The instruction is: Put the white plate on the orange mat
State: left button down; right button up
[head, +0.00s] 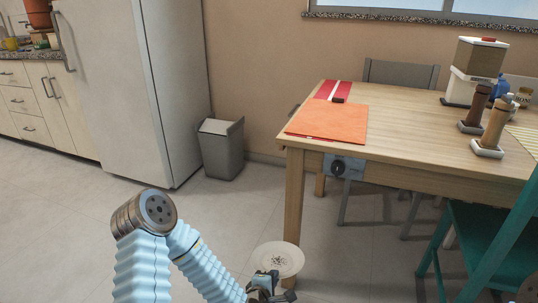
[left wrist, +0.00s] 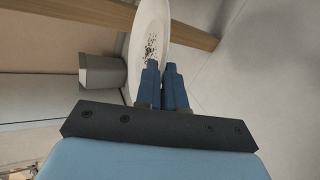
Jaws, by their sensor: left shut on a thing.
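The white plate (head: 279,257) has a dark speckled pattern in its middle. In the head view it is low in front of the table, out over the floor. My left gripper (head: 268,284) is shut on the plate at its near rim. The orange mat (head: 330,122) lies flat on the near left corner of the wooden table, above and to the right of the plate in the picture. My right gripper is not in view.
A teal chair (head: 480,240) stands at right. A grey bin (head: 220,148) stands beside the fridge (head: 135,80). Floor left of the table is clear.

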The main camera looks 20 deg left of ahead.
aim_at(334, 117)
jog(key=i+j, duration=0.1)
jog(key=j, duration=0.2)
jog(key=i+j+z, duration=0.1)
jog(key=j, duration=0.25)
jog(key=i+j, duration=0.15)
jog(key=j, duration=0.15)
jog(key=i+j+z, duration=0.1)
jog(key=j, duration=0.25)
